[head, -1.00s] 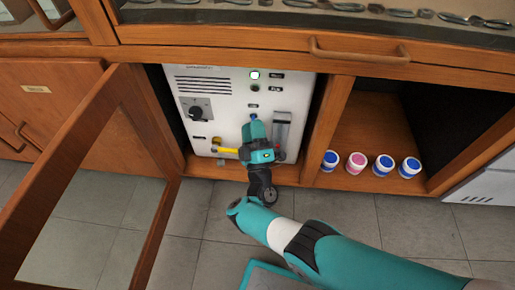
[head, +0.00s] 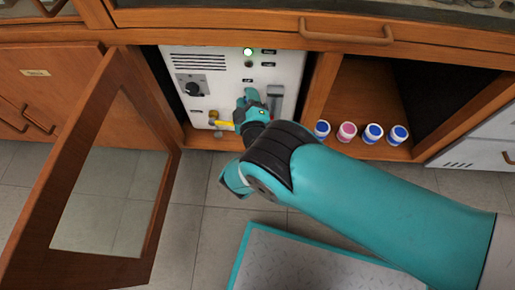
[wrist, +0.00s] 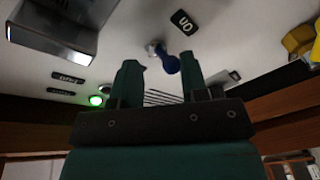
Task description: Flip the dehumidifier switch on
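The dehumidifier (head: 228,85) is a white panel unit inside the open cabinet, with a lit green lamp (head: 248,51) and a black knob (head: 192,88). In the wrist view, a small metal toggle switch with a blue tip (wrist: 171,64) sticks out of the panel below a black "ON" label (wrist: 183,22), which appears upside down. My gripper (wrist: 161,75) is open, its two teal fingers either side of the blue tip and just short of it. Contact cannot be told. In the head view, my gripper (head: 249,98) hides the switch.
An open wooden door with a glass pane (head: 115,200) stands left of the unit. Several lidded jars (head: 347,132) stand in the compartment to the right. A drawer handle (head: 345,32) juts out above.

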